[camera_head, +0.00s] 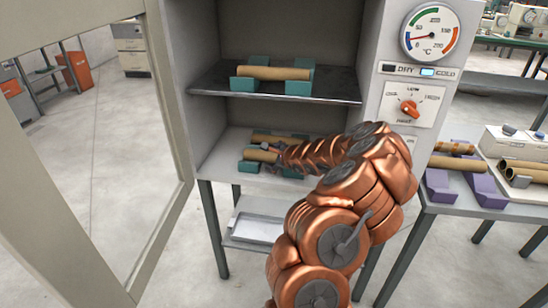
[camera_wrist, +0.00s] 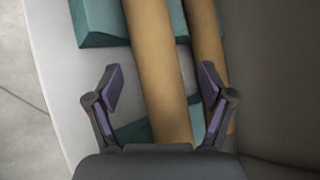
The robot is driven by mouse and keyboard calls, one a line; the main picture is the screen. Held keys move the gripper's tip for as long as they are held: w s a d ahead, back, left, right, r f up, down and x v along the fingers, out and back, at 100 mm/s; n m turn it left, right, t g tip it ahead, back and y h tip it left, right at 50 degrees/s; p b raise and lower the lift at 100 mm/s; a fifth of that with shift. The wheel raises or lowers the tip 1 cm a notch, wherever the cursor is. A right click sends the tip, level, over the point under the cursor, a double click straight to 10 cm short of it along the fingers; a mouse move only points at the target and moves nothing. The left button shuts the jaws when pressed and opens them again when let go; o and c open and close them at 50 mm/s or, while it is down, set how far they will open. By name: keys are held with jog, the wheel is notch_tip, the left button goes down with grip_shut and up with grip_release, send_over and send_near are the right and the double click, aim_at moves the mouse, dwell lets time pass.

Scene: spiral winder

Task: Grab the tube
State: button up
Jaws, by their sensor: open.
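Two tan tubes lie side by side on teal holders on the lower shelf of the open cabinet. The front tube (camera_head: 260,155) runs between my fingers in the wrist view (camera_wrist: 155,60). The rear tube (camera_head: 272,138) lies just beside it, to the right in the wrist view (camera_wrist: 206,35). My gripper (camera_wrist: 161,80) is open, with one finger on each side of the front tube. The right finger overlaps the rear tube in the picture; whether it touches is unclear. In the head view my arm hides the tubes' right ends. Another tube (camera_head: 273,73) rests on the upper shelf.
The upper shelf (camera_head: 215,88) is above my gripper. The cabinet door (camera_head: 165,150) stands open at left. A control panel with dial (camera_head: 430,30) is on the right. A side table (camera_head: 427,203) holds more tubes on purple holders (camera_head: 440,188).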

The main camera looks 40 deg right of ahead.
jog(key=c, duration=1.3)
